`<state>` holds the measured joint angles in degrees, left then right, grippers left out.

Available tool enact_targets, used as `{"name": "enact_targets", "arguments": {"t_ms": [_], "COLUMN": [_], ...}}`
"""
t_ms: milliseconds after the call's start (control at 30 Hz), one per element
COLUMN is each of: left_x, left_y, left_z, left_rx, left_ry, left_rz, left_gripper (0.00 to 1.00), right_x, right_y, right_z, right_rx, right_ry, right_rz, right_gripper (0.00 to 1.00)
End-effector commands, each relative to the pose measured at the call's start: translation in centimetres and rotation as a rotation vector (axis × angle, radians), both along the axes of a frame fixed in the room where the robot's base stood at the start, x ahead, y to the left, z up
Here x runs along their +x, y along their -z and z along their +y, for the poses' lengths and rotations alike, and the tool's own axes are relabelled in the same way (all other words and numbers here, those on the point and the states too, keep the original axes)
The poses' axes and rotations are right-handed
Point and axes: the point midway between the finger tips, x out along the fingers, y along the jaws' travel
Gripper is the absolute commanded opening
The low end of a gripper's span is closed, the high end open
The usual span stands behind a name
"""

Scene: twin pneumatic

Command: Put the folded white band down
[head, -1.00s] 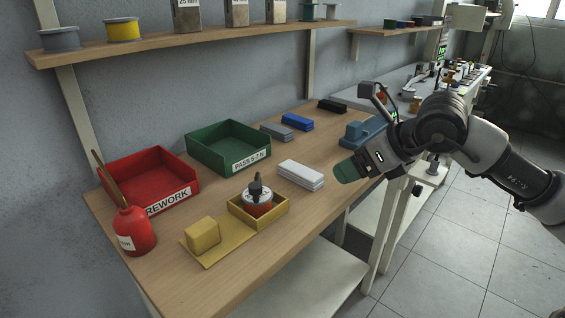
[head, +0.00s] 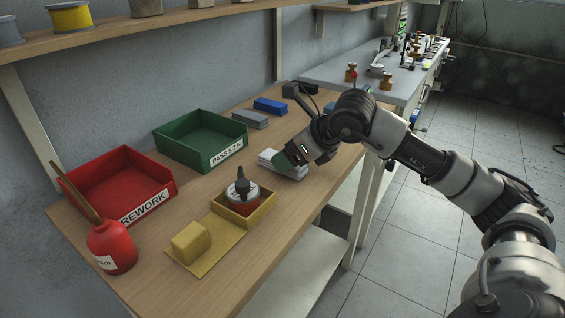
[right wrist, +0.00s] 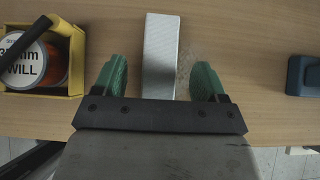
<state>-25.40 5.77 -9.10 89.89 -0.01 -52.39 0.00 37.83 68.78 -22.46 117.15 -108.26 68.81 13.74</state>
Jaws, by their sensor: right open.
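The folded white band (head: 268,158) lies on the wooden bench, to the right of the yellow tray. In the right wrist view the white band (right wrist: 162,58) lies lengthwise between two green fingertips. My right gripper (head: 284,162) is over the band in the head view and covers part of it. In the right wrist view my right gripper (right wrist: 158,82) is open, with a gap on each side of the band. I cannot tell how high the fingertips are above the bench. My left gripper is not in view.
A yellow tray (head: 262,213) holding a round container (head: 242,192) stands beside the band. A green bin (head: 170,148), red bin (head: 95,205) and red bottle (head: 112,246) stand farther left. Grey (head: 250,119) and blue (head: 270,105) blocks lie behind. Bare bench (head: 200,186) lies between.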

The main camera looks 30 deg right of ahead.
Motion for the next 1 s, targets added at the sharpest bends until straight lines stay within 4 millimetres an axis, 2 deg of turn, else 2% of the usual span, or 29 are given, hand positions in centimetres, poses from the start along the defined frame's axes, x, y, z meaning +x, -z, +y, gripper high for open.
{"name": "enact_targets", "arguments": {"t_ms": [33,200,467,800,867,1000], "left_x": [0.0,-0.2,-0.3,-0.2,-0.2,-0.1], "left_y": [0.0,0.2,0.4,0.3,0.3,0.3], "left_z": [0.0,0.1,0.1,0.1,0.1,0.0], "left_rx": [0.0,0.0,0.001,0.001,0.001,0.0], "left_ry": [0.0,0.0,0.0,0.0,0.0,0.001], "left_rz": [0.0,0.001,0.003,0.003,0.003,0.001], "left_gripper": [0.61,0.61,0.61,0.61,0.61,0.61], "right_x": [0.4,1.6,1.7,1.7,1.7,1.7], "right_y": [0.8,1.8,2.0,2.0,1.9,1.9], "right_z": [0.2,0.7,0.7,0.7,0.7,0.7], "right_rx": [0.004,0.002,0.001,0.001,0.001,0.001], "right_ry": [-0.001,-0.001,-0.001,-0.001,-0.001,-0.001], "right_rz": [0.003,0.0,-0.001,0.0,-0.001,-0.001], "right_gripper": [0.72,0.72,0.71,0.19,0.15,0.15]}}
